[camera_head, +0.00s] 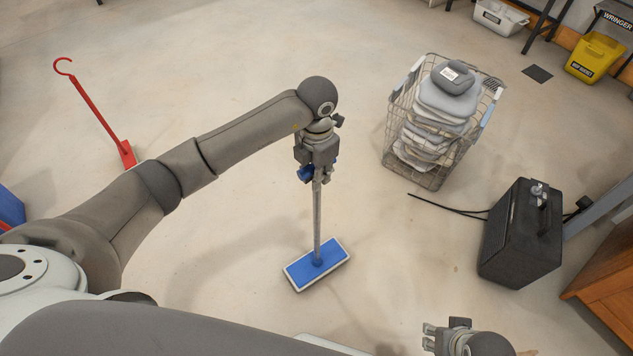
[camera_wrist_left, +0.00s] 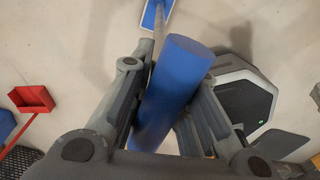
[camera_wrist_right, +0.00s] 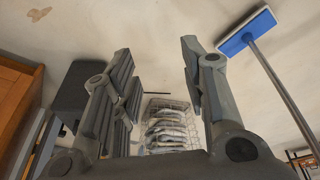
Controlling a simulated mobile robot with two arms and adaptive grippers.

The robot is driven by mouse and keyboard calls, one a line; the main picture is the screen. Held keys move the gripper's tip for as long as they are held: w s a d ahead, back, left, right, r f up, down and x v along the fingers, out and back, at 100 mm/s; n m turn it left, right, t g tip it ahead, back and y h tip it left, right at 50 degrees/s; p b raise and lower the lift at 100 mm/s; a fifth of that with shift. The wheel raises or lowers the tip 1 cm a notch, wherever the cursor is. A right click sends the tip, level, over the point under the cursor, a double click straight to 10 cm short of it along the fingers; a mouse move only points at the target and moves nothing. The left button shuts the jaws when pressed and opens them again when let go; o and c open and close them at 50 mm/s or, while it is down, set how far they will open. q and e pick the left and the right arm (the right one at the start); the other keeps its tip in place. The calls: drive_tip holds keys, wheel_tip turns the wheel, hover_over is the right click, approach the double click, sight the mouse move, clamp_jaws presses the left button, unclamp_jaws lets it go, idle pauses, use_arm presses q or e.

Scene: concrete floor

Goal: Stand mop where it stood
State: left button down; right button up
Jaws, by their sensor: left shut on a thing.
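The mop (camera_head: 317,225) stands nearly upright, with a grey pole and a flat blue and white head (camera_head: 316,265) low at the floor. My left gripper (camera_head: 312,172) is shut on the blue grip at the top of the pole. In the left wrist view the blue grip (camera_wrist_left: 172,95) lies between both fingers. I cannot tell whether the head touches the floor. My right gripper (camera_wrist_right: 155,75) is open and empty, and it also shows at the bottom right of the head view (camera_head: 432,338). The mop head also shows in the right wrist view (camera_wrist_right: 246,33).
A wire basket (camera_head: 431,180) of folded grey cloths stands right of the mop. A black box (camera_head: 522,235) with a cable is nearer right, by a wooden cabinet (camera_head: 612,275). A red long-handled dustpan (camera_head: 127,153) is at left. A yellow bin (camera_head: 596,58) is far right. Floor around the mop head is clear.

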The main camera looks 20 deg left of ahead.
use_arm(q)
wheel_tip(320, 180, down, 3)
drive_tip(key=shift+r, duration=0.1)
use_arm(e)
drive_tip(key=shift+v, duration=1.15)
use_arm(q)
drive_tip(key=shift+b, duration=0.3)
use_arm(e)
drive_tip(key=shift+w+r, duration=0.1)
drive_tip(key=shift+r, duration=0.1)
